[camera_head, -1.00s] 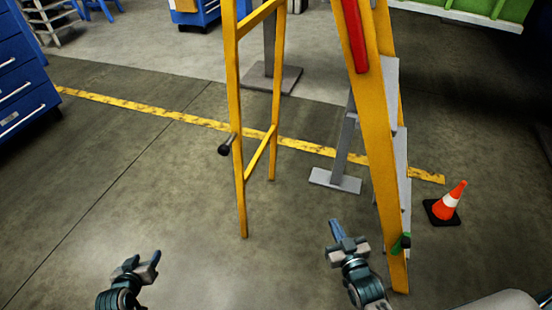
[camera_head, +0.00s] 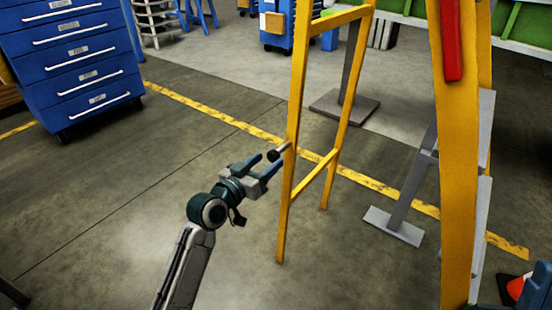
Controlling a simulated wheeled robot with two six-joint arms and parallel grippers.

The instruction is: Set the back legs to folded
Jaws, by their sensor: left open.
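The back legs (camera_head: 292,130) are a yellow frame with two rails and a low crossbar, standing spread away from the ladder's front section (camera_head: 457,150).
A blue drawer cabinet (camera_head: 75,65) stands at upper left. A grey stand foot (camera_head: 393,226) is between the legs and front section. An orange cone (camera_head: 516,287) is partly hidden at lower right.

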